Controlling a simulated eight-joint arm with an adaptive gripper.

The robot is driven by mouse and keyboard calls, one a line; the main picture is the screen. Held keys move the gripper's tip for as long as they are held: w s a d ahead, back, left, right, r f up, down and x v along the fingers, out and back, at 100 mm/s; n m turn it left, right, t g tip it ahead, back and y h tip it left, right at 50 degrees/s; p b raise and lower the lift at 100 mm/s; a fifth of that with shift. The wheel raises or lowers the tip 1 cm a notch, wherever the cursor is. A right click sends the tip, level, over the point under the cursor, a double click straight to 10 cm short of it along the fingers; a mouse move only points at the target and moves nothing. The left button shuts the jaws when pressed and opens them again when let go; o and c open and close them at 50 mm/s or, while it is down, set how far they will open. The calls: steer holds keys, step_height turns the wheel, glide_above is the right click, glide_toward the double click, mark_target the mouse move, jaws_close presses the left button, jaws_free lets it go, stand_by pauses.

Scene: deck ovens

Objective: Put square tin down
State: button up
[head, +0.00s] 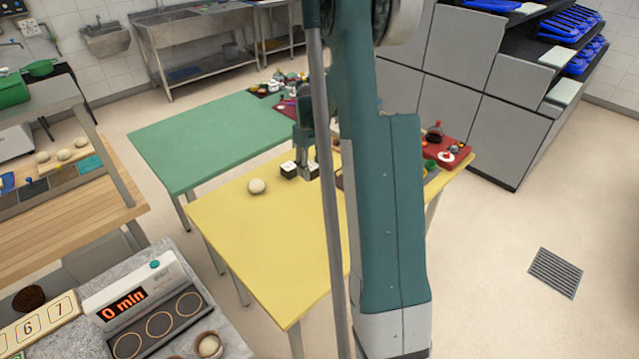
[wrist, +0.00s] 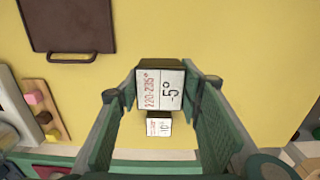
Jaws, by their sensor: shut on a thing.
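My gripper (head: 304,170) is low over the yellow table (head: 235,231). In the wrist view my gripper (wrist: 162,88) has its fingers on either side of a dark cube-shaped block (wrist: 162,87). The block's white face reads "220-235°" and "-5°", and the jaws are shut on it. A second, smaller-looking labelled block (wrist: 158,127) reads "10°". A dark, flat, square tin-like tray (wrist: 68,22) with a loop handle lies flat on the table, apart from my fingers. I cannot tell whether the held block touches the table.
A pale round ball (head: 256,186) sits left of the blocks. A red tray (head: 455,148) with small items is at the table's right end. A green table (head: 200,140) stands behind. The yellow table's front left is clear. My arm hides part of the table.

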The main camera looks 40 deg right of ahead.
mark_target(310, 166)
steer(key=shift+f, duration=2.05)
steer(key=shift+f+b, duration=0.3)
steer(key=shift+f, duration=1.6)
steer(key=shift+f, duration=0.15)
steer(key=o, duration=1)
steer(key=shift+r, duration=0.2)
step_height(310, 166, up, 12)
steer(key=shift+p, duration=0.5)
